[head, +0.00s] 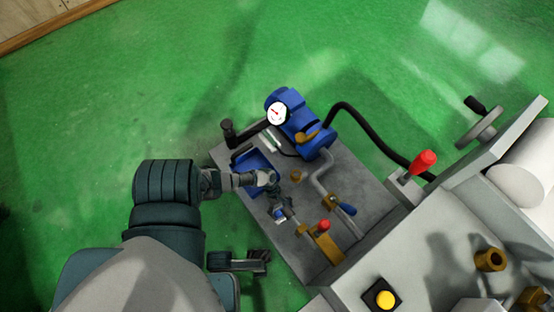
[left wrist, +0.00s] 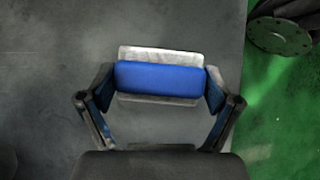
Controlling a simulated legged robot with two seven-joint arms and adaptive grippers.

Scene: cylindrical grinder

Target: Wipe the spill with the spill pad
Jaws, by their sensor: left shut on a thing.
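My left gripper (head: 283,213) is over the grey metal plate (head: 352,184). In the left wrist view the gripper's two fingers (left wrist: 160,88) are shut on the spill pad, which has a blue grip (left wrist: 158,78) and a white base (left wrist: 158,52) wider than the grip in height. In the head view only a small blue and white bit of the pad (head: 280,214) shows by the fingers. The pad is over or on the plate; I cannot tell if it touches. I cannot make out the spill clearly.
A blue tray (head: 243,161) lies beside my left wrist. A blue pump (head: 304,127) with a gauge (head: 277,113), a bent pipe (head: 323,175), a blue-handled valve (head: 345,209) and a red-knobbed brass part (head: 325,238) crowd the plate's right side. The green floor lies beyond its edge.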

